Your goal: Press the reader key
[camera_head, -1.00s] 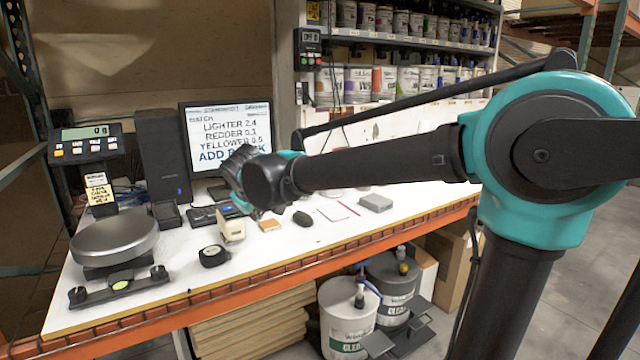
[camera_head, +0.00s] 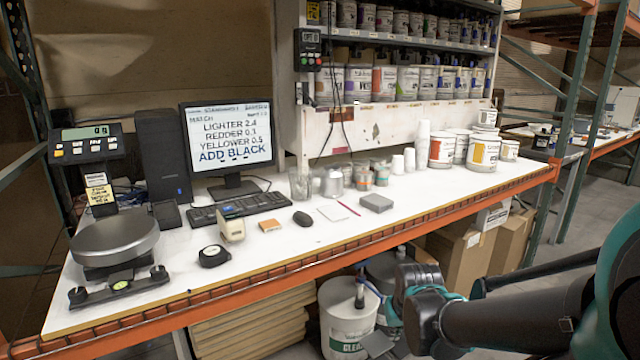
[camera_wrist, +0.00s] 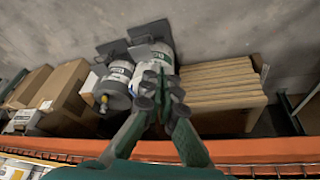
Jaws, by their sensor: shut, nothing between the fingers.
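A small cream block-shaped device (camera_head: 231,228), which looks like the reader, stands on the white bench near its front edge in the head view. Its key is too small to make out. My gripper (camera_head: 378,343) is low, in front of the bench and below its top, to the right of the device and well apart from it. In the wrist view my gripper (camera_wrist: 158,72) is shut and empty, its fingers in front of the paint cans under the bench. The cream device is not in the wrist view.
A scale (camera_head: 115,240) stands left. The monitor (camera_head: 228,135) reads "ADD BLACK". The orange bench beam (camera_head: 300,274) lies between gripper and benchtop.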

